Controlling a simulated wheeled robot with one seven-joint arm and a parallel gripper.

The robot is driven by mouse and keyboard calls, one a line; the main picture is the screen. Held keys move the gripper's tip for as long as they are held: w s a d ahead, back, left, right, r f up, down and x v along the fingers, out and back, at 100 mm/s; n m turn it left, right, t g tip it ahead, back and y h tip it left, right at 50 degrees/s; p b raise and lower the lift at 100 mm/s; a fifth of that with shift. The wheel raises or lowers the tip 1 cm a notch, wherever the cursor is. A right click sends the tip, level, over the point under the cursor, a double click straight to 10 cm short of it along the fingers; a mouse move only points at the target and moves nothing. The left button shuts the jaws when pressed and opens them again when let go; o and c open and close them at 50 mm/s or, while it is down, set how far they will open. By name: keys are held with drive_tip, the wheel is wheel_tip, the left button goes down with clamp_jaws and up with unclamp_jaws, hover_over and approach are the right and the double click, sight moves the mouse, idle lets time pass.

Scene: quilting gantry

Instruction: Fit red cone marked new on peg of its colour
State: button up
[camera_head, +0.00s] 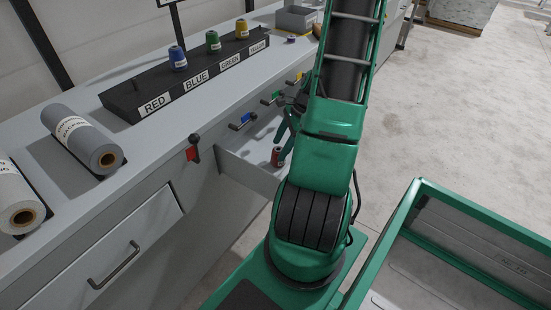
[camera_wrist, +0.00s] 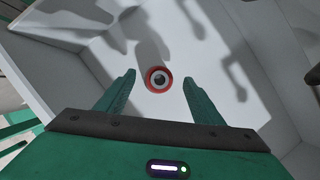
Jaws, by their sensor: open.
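The red cone (camera_head: 277,157) stands in an open drawer (camera_head: 240,168) and shows end-on from above as a red ring with a dark centre in the wrist view (camera_wrist: 149,80). Whether it is marked new cannot be read. My gripper (camera_wrist: 159,79) is open over the drawer, its fingertips on either side of the cone in the picture, with gaps to both. In the head view my arm partly hides the gripper. The black peg rack (camera_head: 125,97) stands on the counter. Its place labelled RED holds no cone; blue (camera_head: 178,58), green (camera_head: 213,41) and yellow (camera_head: 242,29) cones stand beyond.
The drawer's pale walls (camera_wrist: 80,65) surround the cone. Coloured handles, including a red one (camera_head: 193,151), line the cabinet front. Two fabric rolls (camera_head: 85,138) lie on the counter at left. A grey box (camera_head: 295,18) stands at the counter's far end.

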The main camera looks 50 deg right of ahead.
drive_tip(key=shift+x, duration=1.3)
drive_tip(key=shift+c, duration=0.6)
drive_tip(key=c, duration=1.1)
drive_tip(key=shift+o, duration=0.2)
drive_tip(key=shift+r, duration=0.1)
